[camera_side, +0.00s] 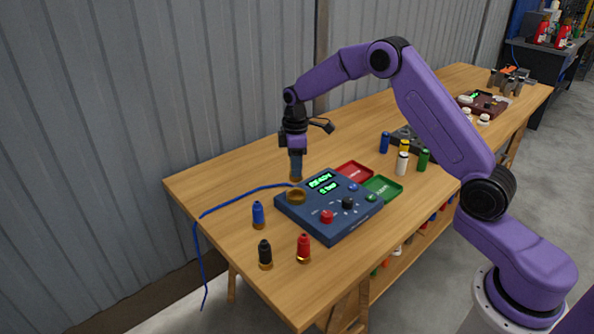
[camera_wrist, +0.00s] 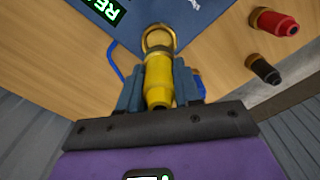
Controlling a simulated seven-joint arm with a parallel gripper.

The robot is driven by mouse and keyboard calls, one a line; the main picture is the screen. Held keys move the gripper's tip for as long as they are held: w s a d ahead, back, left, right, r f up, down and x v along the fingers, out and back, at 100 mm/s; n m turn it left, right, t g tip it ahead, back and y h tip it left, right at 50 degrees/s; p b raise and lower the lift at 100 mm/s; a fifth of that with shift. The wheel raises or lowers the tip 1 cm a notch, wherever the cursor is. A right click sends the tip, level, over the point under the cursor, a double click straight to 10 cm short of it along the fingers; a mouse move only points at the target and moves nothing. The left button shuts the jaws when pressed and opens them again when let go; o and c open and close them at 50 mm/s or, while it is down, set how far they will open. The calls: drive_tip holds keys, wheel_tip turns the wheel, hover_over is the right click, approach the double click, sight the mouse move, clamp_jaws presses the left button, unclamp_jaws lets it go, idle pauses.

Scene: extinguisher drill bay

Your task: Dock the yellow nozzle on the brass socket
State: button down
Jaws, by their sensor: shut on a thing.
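My gripper (camera_side: 296,168) is shut on the yellow nozzle (camera_wrist: 158,82), which points down with its brass end lowest. In the side view the fingers hide its yellow body, and only the brass end shows. The brass socket (camera_side: 296,197), a ring, sits on the left corner of the dark blue console (camera_side: 335,228). The nozzle's end is just above the socket, with a small gap in the side view. In the wrist view the socket ring (camera_wrist: 158,35) lies just beyond the nozzle tip. The console display reads READY.
Blue (camera_side: 258,214), black (camera_side: 265,254) and red (camera_side: 304,248) nozzles stand left and in front of the console. A blue cable (camera_side: 235,200) runs off the table's left edge. A red tray (camera_side: 355,171) and a green tray (camera_side: 383,189) adjoin the console's back right.

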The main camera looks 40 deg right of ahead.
sight(296, 180)
drive_tip(key=shift+f, duration=2.85)
drive_tip(key=shift+d+f, duration=0.1)
drive_tip(key=shift+f, duration=0.5)
drive_tip(key=c, duration=1.1)
unclamp_jaws()
drive_tip(key=shift+o, duration=0.2)
drive_tip(key=shift+r, duration=5.45)
